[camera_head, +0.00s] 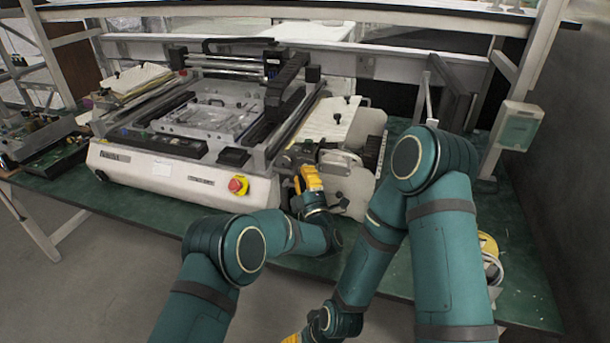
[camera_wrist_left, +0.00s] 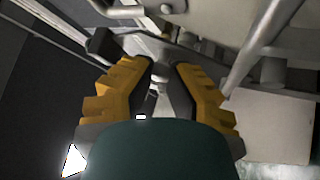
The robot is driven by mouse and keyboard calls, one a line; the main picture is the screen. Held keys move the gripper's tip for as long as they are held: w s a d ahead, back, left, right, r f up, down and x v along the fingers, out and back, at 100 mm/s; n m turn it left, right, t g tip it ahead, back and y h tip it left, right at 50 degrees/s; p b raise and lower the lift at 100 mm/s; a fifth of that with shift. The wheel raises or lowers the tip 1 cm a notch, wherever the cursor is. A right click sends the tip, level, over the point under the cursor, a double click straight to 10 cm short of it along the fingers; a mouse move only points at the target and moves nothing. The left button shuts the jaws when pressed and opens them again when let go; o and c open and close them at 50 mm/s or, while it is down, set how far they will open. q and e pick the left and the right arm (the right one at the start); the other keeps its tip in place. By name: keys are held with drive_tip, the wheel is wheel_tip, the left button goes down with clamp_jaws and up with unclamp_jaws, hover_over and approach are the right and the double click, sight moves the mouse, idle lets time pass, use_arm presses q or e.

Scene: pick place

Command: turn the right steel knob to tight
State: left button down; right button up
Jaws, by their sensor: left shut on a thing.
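My left gripper (camera_head: 306,172) is at the right front corner of the white machine (camera_head: 185,172), its yellow fingers up against dark fittings. In the left wrist view, my left gripper (camera_wrist_left: 167,66) has its fingertips close together on a small grey metal part, which I take to be the steel knob (camera_wrist_left: 160,76). The fingers hide most of it, and its turn position cannot be read. My right gripper (camera_head: 292,338) shows only as a bit of yellow at the bottom edge of the head view, away from the machine.
A red and yellow emergency button (camera_head: 238,185) is on the machine's front, left of my left gripper. A round metal disc (camera_head: 341,158) and pale plates stand just right of it. A yellow and white item (camera_head: 489,250) lies at the right on the green table (camera_head: 520,285).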

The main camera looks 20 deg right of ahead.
use_arm(q)
drive_tip(key=shift+w+a+r, duration=0.25)
drive_tip(key=shift+r, duration=0.15)
drive_tip(key=c, duration=0.8)
unclamp_jaws()
drive_tip(key=shift+o, duration=0.2)
drive_tip(key=shift+f, duration=0.25)
drive_tip(key=v, duration=1.2)
drive_tip(key=shift+w+f, duration=0.1)
